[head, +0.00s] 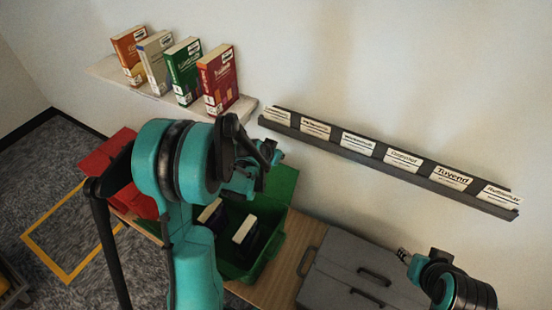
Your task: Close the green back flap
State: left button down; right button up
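A green box (268,255) stands on the wooden surface, its top open, with dark books (245,232) with pale page edges inside. Its green back flap (284,184) stands raised on the wall side, partly hidden behind my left arm. My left gripper (262,152) is above the box, close to the flap in the picture; whether it touches the flap cannot be told. Its fingers are dark and overlap the arm, so their opening is unclear.
A red box (108,160) with open flaps is left of my arm. A shelf (118,74) with several upright books is above. A dark rail (420,181) with name cards runs along the wall. Grey cases (345,290) lie to the right of the green box.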

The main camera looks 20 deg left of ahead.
pick_arm(q)
jog(key=s+f+b+x, duration=0.1)
jog(key=b+x, duration=0.3)
jog(key=x, duration=0.2)
jog(key=shift+w+f, duration=0.25)
jog(key=shift+s, duration=0.1)
jog(key=shift+s+a+r, duration=0.1)
jog(key=shift+s+r, duration=0.1)
jog(key=shift+s, duration=0.95)
jog(key=shift+s+a+r, duration=0.1)
jog(key=shift+s+r, duration=0.15)
jog(key=shift+s, duration=0.85)
jog(key=shift+s+a+r, duration=0.1)
jog(key=shift+s+r, duration=0.1)
jog(key=shift+s, duration=0.95)
jog(key=w+r+p+v, duration=0.1)
jog(key=p+v, duration=0.6)
jog(key=v, duration=0.5)
jog(key=shift+p, duration=0.35)
jog(key=shift+f, duration=0.1)
